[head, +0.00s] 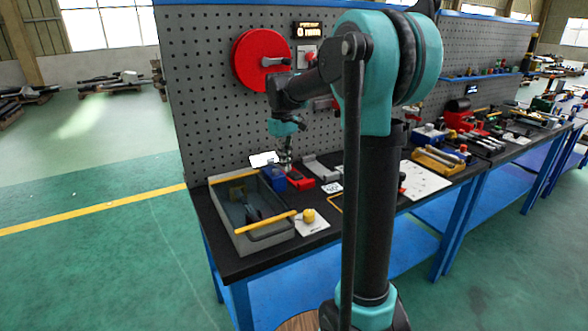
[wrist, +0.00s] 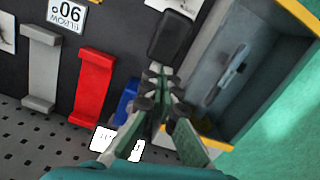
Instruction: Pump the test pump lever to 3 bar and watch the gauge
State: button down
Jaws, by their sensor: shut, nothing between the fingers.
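I cannot surely pick out the test pump, its lever or its gauge. A red unit with a black cylinder (head: 462,112) stands farther right on the bench, with a small lit display (head: 472,89) behind it; its reading is too small to tell. My gripper (head: 287,165) is at the near end of the bench, above the blue block (head: 273,178) and beside the grey tray. In the wrist view my gripper (wrist: 158,82) has its fingers together, with a dark rounded pad at their far end. It looks empty.
The grey tray (head: 258,243) with yellow edges holds dark items. Red (head: 299,181) and grey (head: 320,169) brackets stand beside the blue block. A pegboard with a red disc (head: 249,60) rises behind. A yellow knob (head: 309,215) sits on a white plate.

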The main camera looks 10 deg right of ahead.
notch_tip(320, 180, up, 12)
jog(key=w, duration=0.1)
jog(key=shift+a, duration=0.3)
jog(key=shift+f, duration=0.1)
dwell(0.7)
